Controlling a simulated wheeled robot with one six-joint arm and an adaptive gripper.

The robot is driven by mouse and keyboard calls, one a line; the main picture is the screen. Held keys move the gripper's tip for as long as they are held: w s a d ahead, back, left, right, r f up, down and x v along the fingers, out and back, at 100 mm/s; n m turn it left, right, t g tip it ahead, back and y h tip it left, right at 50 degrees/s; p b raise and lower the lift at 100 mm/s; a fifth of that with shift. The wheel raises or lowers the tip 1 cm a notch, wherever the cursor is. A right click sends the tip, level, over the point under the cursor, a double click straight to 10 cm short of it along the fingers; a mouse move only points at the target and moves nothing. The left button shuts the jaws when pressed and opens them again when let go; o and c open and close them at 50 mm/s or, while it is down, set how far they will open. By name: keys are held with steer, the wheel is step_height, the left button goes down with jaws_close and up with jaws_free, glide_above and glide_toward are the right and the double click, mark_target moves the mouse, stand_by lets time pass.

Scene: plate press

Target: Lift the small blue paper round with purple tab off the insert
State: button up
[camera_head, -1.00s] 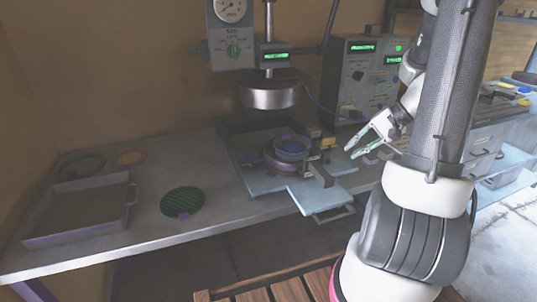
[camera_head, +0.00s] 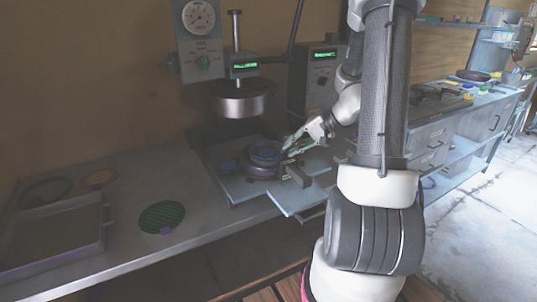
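The blue paper round (camera_head: 265,153) lies inside the dark ring-shaped insert (camera_head: 262,171) below the press head. Its purple tab cannot be made out; the side near my gripper is partly covered. My gripper (camera_head: 288,150) is at the right rim of the insert, with its fingertips pointing left and down at the edge of the round. The fingers overlap in this view, so I cannot tell how far apart they are or whether they touch the round.
The press head (camera_head: 243,104) hangs above the insert. A pale blue plate (camera_head: 304,200) juts out at the table's front. A green ribbed disc (camera_head: 162,217) with a purple tab and a grey tray (camera_head: 55,265) lie at left. A control box (camera_head: 319,75) stands behind.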

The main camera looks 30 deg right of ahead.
mark_target(268, 151)
steer(key=shift+x, duration=1.25)
jaws_close()
